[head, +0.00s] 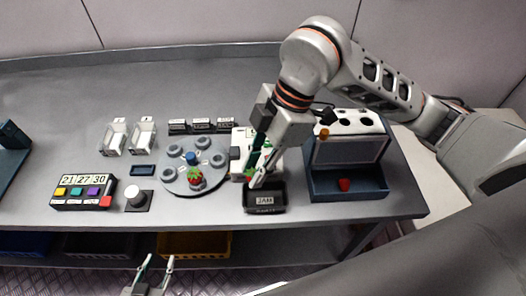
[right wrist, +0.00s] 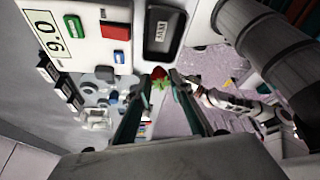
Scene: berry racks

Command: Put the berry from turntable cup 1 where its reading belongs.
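My right gripper (head: 255,178) is over the white reading device (head: 238,137), just behind the JAM tray (head: 265,210). In the right wrist view its fingertips (right wrist: 160,77) are shut on a red berry with green leaves (right wrist: 159,73). The device's display (right wrist: 42,33) shows a 0 and what looks like a 9 or 6, turned sideways. The grey turntable (head: 176,184) carries several ring cups and another red berry (head: 195,177) at its front. Cup numbers are not readable. My left gripper (head: 157,262) is open and empty in front of the table.
A large cabinet with a dark tray (head: 348,183) stands at right, under my right arm.

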